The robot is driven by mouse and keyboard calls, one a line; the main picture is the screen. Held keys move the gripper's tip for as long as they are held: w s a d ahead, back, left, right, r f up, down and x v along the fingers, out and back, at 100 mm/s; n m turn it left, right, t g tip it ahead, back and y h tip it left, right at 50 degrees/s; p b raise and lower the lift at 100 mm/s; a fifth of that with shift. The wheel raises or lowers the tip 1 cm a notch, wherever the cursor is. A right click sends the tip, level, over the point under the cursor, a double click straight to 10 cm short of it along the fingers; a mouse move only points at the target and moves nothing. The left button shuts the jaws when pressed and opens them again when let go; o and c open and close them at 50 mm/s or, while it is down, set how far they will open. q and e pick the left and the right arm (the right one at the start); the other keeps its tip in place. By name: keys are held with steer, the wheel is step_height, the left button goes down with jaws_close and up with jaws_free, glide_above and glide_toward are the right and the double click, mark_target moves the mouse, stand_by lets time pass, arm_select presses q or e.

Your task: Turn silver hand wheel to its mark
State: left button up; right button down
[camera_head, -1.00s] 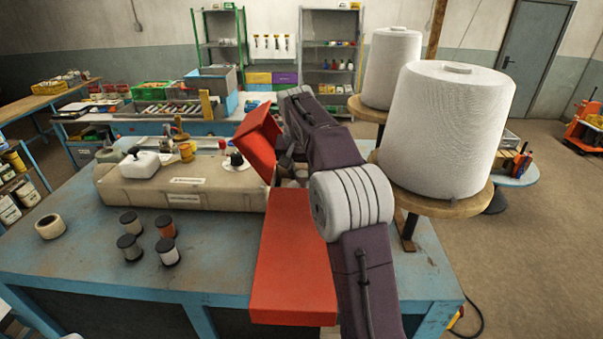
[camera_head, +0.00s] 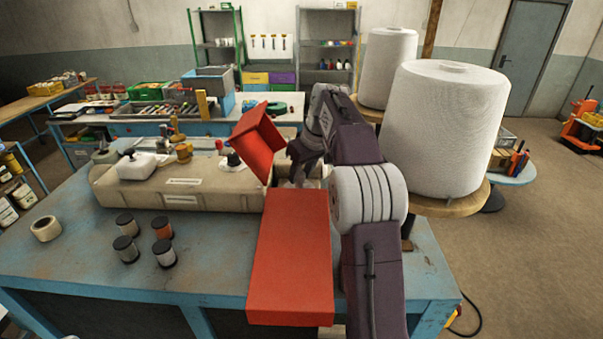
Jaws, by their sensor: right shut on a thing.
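A beige sewing machine body (camera_head: 185,192) lies on the blue bench, with red covers at its right end. One red cover (camera_head: 258,140) stands tilted up, and a long red panel (camera_head: 292,262) stretches toward me. My right gripper (camera_head: 298,172) reaches down just right of the tilted cover, at the machine's right end. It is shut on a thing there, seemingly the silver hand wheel. The wheel and its mark are hidden by the gripper and cover, so I cannot tell how far it is turned. My left gripper is out of view.
Large white thread cones (camera_head: 448,130) on round wooden stands rise close right of my arm. Several small spools (camera_head: 126,225) and a tape roll (camera_head: 46,229) sit on the blue bench (camera_head: 90,270). The bench's front left is mostly clear.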

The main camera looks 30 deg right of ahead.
steer(key=shift+n+y, duration=0.3)
steer(key=shift+n, duration=0.4)
steer(key=c, duration=1)
jaws_free()
steer(key=shift+w+f, duration=0.1)
steer(key=shift+w, duration=0.4)
steer(key=a+v, duration=0.1)
steer(key=v, duration=0.7)
steer(key=shift+d+r, duration=0.4)
steer(key=shift+d, duration=0.05)
steer(key=shift+s, duration=0.2)
